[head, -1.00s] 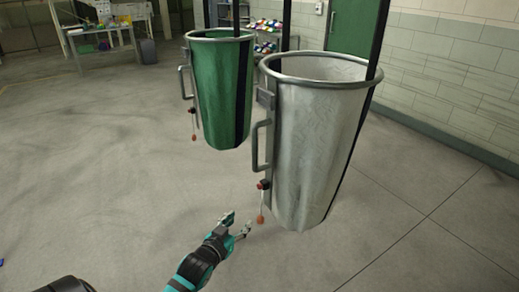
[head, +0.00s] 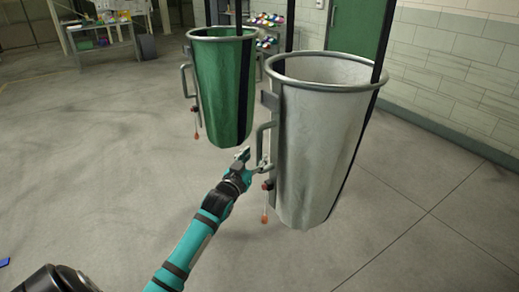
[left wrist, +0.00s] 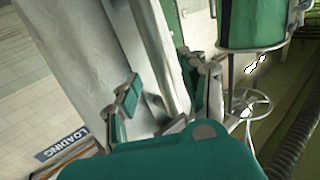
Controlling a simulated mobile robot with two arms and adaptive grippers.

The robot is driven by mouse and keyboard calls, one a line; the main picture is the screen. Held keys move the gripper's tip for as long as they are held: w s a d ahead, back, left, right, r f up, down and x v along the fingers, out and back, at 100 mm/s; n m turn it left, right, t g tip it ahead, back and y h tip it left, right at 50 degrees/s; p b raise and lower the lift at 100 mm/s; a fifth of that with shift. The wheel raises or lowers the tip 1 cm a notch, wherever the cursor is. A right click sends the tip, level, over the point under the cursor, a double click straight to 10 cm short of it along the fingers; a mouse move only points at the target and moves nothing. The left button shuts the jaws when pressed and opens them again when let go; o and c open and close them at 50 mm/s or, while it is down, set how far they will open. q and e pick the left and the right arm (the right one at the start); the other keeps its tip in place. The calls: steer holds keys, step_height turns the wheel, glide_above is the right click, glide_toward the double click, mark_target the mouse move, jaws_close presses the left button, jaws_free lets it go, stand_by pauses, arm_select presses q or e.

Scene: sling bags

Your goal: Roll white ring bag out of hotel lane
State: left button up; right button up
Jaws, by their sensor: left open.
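The white ring bag (head: 325,140) hangs upright from dark straps by its metal ring, at right of centre in the head view. A grey handle (head: 262,145) stands on its left side, with a red-tipped pull (head: 265,205) below. My left gripper (head: 256,159) is open at the lower part of this handle. In the left wrist view the open fingers (left wrist: 160,75) lie on either side of the grey handle bar (left wrist: 160,45); I cannot tell if they touch it. The white bag cloth (left wrist: 95,55) fills the left of that view. My right gripper is out of view.
A green ring bag (head: 222,90) hangs close behind and left of the white one; it also shows in the left wrist view (left wrist: 250,22). A green door (head: 357,28) and block wall stand behind.

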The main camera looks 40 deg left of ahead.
mark_target(259, 153)
arm_select(q)
steer(key=shift+w+a, duration=0.2)
steer(key=shift+w, duration=0.9)
steer(key=shift+w+a, duration=0.2)
steer(key=shift+w, duration=0.85)
jaws_close()
steer(key=shift+w+f, duration=0.1)
steer(key=shift+f, duration=0.05)
